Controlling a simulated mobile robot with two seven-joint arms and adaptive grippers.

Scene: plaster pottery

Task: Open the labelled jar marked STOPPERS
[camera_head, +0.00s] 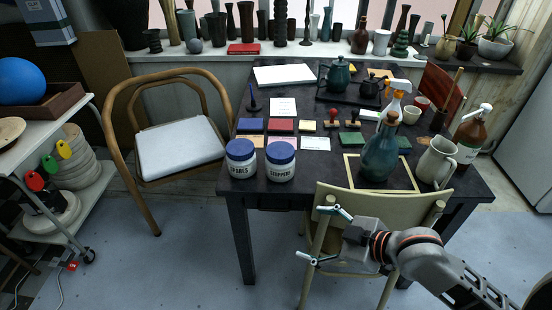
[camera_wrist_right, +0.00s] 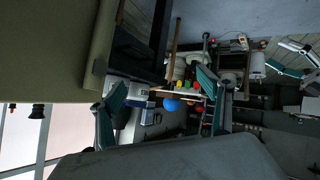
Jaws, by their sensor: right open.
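The STOPPERS jar (camera_head: 280,164) is white with a blue lid (camera_head: 280,149) seated on top. It stands upright at the front left edge of the dark table. My left gripper is not in view.
A pale chair (camera_head: 385,203) stands at the table's front, close to my right gripper. A blue-green bottle (camera_head: 380,155) and a cream pitcher (camera_head: 437,163) stand to the jar's right. Ink pads and stamps lie behind it. A wooden armchair (camera_head: 180,140) is at the left.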

